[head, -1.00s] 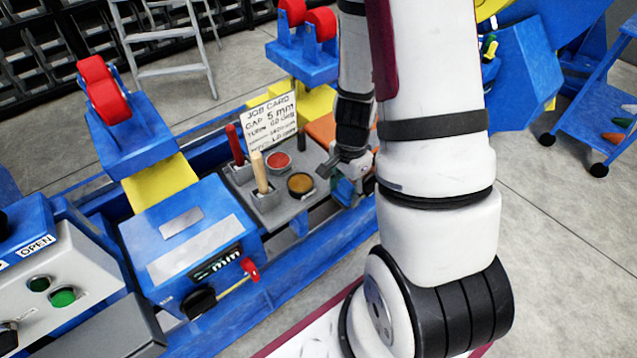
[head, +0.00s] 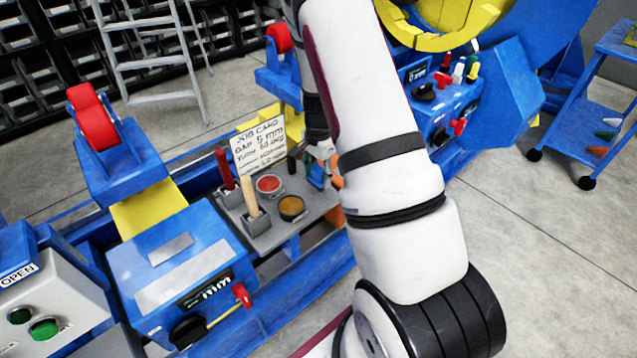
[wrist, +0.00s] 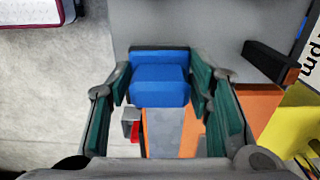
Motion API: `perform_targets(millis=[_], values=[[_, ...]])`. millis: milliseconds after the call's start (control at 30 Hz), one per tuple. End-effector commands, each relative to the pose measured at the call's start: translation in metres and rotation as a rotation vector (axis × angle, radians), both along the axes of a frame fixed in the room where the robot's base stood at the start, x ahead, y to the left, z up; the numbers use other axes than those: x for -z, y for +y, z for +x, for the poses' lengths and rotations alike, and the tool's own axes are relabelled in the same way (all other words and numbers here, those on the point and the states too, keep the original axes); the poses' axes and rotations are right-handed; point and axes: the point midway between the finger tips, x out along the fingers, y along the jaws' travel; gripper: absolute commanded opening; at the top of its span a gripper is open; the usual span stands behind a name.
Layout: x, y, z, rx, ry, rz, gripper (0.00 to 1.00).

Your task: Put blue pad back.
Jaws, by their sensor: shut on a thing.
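The blue pad (wrist: 160,84) is a blue block between the fingers of my gripper (wrist: 160,88) in the wrist view. The teal-lined fingers stand on both its sides and are shut on it. A grey surface lies beyond it. A grey strip and an orange area (wrist: 188,143) show on the near side. In the head view a small blue piece (head: 316,176) shows at the right end of the grey shelf, beside my arm. My arm hides most of the gripper there, and I cannot tell whether the pad touches the shelf.
The grey shelf (head: 280,232) holds a job card (head: 259,146), a red-handled and a wooden-handled tool in holders, and red and brown tins. A blue box with a display (head: 180,275) stands to the left. A control panel (head: 440,105) stands at right. Open floor lies right.

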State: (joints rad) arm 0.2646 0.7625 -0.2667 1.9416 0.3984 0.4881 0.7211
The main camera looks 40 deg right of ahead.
Motion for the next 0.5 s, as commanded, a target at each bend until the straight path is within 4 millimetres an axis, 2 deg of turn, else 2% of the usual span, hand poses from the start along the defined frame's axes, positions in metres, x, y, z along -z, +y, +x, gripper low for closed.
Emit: perform_targets(millis=[267,500], values=[[0.033,0.000,-0.001,0.001,0.002,0.001,0.24],[0.034,0.000,0.000,0.000,0.000,0.000,0.24]])
